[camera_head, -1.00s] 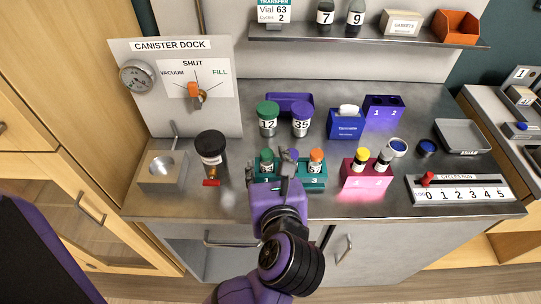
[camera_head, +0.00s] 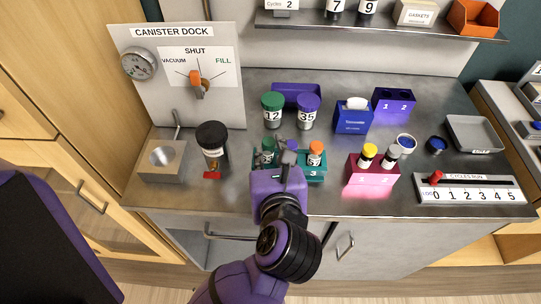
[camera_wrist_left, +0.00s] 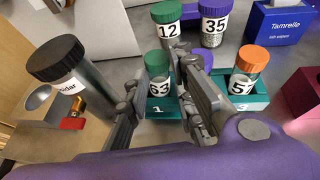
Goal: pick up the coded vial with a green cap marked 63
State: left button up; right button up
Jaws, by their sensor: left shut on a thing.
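The coded vial (camera_wrist_left: 158,84) has a green cap and a white label marked 63. It stands upright at the left end, slot 1, of the teal rack (camera_wrist_left: 252,104); I cannot tell whether it is lifted. The vial also shows in the head view (camera_head: 267,150). My left gripper (camera_wrist_left: 160,98) has its fingers on both sides of this vial, shut on it; it also shows in the head view (camera_head: 280,158). The rack's middle vial, purple-capped (camera_wrist_left: 195,62), is partly hidden by the right finger. The orange-capped vial 57 (camera_wrist_left: 243,76) stands in slot 3. My right gripper is not in view.
Behind the rack stand the green-capped jar 12 (camera_head: 271,108) and purple-capped jar 35 (camera_head: 308,108). A black-lidded canister (camera_head: 212,148) with a red valve stands left. A pink rack (camera_head: 372,174) with two vials stands right. Bare counter lies between canister and teal rack.

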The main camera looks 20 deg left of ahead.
pick_arm(q)
notch_tip(320, 180, up, 9)
jog(key=shift+p, duration=0.5)
grip_shut()
jog(key=shift+r, duration=0.3)
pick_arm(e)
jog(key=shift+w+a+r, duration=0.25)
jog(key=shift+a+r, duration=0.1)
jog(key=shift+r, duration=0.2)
pick_arm(q)
jog(key=o, duration=0.9)
grip_release()
jog(key=o, duration=1)
jog(key=shift+a, duration=0.1)
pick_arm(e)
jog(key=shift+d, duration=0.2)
pick_arm(q)
jog(key=shift+c, duration=0.4)
